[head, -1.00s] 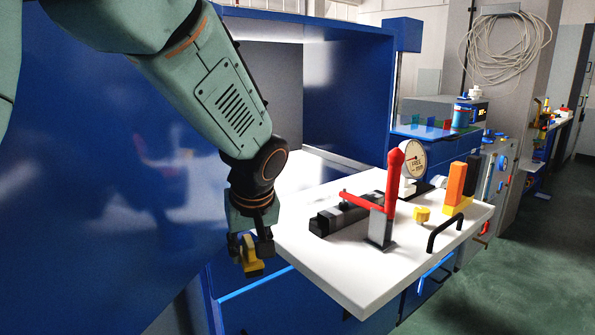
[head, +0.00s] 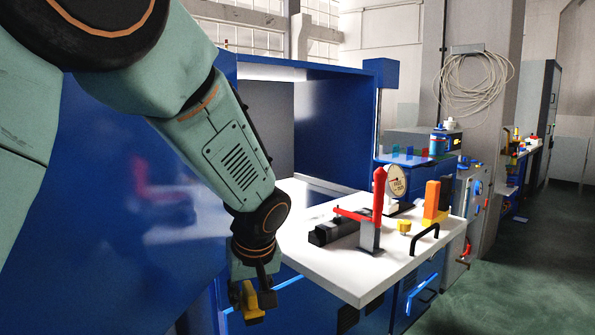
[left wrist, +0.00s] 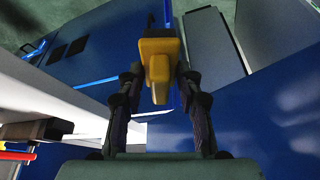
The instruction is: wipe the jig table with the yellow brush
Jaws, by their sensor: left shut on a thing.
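The jig table (head: 345,278) is a white slab jutting from the blue machine, right of my left gripper. My left gripper (head: 252,300) points down off the table's left front corner and is shut on the yellow brush (head: 254,309). The brush also shows between the two fingers of the gripper (left wrist: 158,100) in the left wrist view, as a yellow block (left wrist: 160,58). It hangs clear of the table top. In that view the white table edge (left wrist: 50,95) is at the left. My right gripper is not in view.
On the table stand a red-handled clamp (head: 372,215), a dial gauge (head: 396,182), an orange block (head: 433,198), a yellow knob (head: 404,226) and a black handle (head: 425,238). The blue machine wall (head: 130,220) is left of the arm. The table's front left strip is bare.

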